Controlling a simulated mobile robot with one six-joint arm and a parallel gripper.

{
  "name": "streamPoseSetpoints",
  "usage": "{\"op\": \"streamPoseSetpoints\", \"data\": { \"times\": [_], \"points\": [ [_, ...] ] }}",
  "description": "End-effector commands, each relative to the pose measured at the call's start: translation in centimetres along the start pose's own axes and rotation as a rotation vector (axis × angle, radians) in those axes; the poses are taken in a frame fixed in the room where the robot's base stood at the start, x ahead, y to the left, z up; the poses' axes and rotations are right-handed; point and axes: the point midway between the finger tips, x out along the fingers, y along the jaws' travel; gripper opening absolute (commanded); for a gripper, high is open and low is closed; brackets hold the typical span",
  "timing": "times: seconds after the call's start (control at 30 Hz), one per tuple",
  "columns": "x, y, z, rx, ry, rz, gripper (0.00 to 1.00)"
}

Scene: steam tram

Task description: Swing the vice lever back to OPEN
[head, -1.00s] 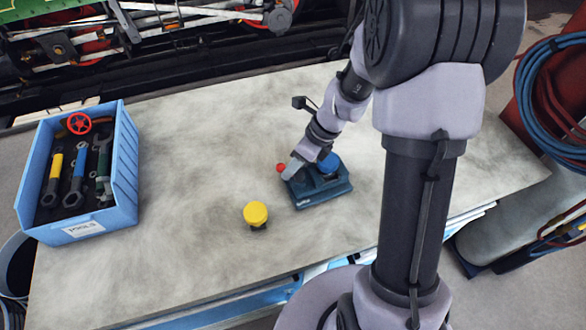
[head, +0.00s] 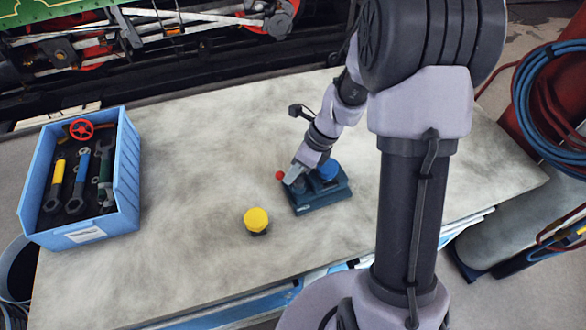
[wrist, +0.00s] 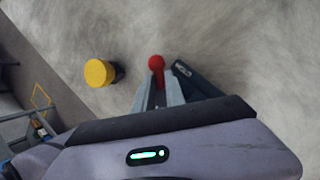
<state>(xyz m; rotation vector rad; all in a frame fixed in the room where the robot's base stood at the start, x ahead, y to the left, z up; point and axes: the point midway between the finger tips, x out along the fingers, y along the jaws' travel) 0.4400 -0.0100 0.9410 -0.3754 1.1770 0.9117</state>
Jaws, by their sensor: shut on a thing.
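The dark blue vice (head: 322,198) stands on the grey bench top near its middle; a blue round part (head: 327,169) sits on it. A red ball (head: 280,175), seemingly the end of the vice lever, shows at its left side. My gripper (head: 291,177) reaches down there and is shut on the lever. In the wrist view the red ball (wrist: 156,62) stands out just beyond my fingertips (wrist: 158,82), and part of the vice (wrist: 195,80) shows right of them. The lever's shaft is mostly hidden by my fingers. I cannot read any OPEN mark.
A yellow-capped object (head: 256,220) stands on the bench left of and in front of the vice. A blue bin (head: 126,175) of tools, with a red handwheel (head: 81,129), is at the left. The bench between them is clear. Hoses (head: 545,90) hang at the right.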

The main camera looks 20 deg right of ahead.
Motion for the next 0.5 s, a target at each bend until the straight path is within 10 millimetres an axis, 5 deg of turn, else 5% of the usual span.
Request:
{"op": "streamPoseSetpoints", "data": {
  "times": [0.5],
  "points": [
    [-0.14,1.02,0.12,-0.421,0.091,0.177,0.00]
  ]
}}
